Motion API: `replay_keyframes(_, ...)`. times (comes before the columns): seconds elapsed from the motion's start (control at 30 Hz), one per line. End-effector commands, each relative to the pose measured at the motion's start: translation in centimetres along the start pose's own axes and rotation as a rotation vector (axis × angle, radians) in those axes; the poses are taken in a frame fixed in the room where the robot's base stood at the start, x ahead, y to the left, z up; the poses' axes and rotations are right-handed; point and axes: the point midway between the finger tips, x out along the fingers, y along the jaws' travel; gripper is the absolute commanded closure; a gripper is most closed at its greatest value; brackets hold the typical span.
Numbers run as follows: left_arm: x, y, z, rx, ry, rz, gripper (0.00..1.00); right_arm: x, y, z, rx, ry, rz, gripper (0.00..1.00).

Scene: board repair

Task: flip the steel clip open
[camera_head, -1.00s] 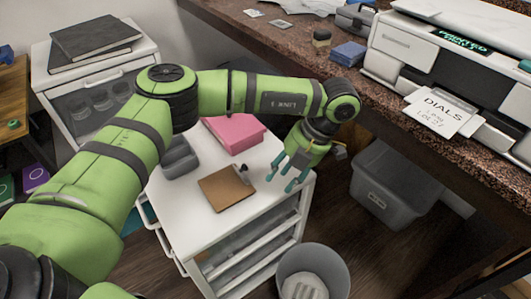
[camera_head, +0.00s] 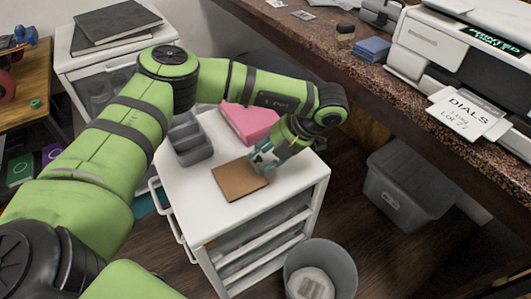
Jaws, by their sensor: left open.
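A brown clipboard (camera_head: 238,181) lies flat on top of the white drawer cabinet (camera_head: 200,205). My left gripper (camera_head: 262,162) is at the clipboard's far right edge, with its teal fingers pointing down and to the left. It is open. The fingers and wrist cover the end of the board where the steel clip sits, so the clip's position cannot be made out. I cannot tell whether a finger touches the clip. My right gripper is not in view.
A pink box (camera_head: 248,122) and a grey divided organizer (camera_head: 190,142) stand behind the clipboard on the cabinet. A grey waste bin (camera_head: 320,268) stands in front, and a lidded grey bin (camera_head: 400,195) is to the right. The cabinet's front top is clear.

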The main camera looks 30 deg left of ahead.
Motion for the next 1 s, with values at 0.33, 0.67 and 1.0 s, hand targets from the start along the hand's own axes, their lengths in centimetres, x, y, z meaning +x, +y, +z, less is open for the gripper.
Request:
replay_keyframes(0.33,0.0,0.0,0.0,0.000,0.001,0.000,1.00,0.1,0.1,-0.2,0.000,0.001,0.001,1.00)
replay_keyframes(0.67,0.2,-0.3,1.0,0.060,0.136,0.037,1.00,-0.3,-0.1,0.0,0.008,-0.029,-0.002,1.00)
replay_keyframes(1.0,0.3,-0.7,1.7,0.148,0.320,0.079,1.00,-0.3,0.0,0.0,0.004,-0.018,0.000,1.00)
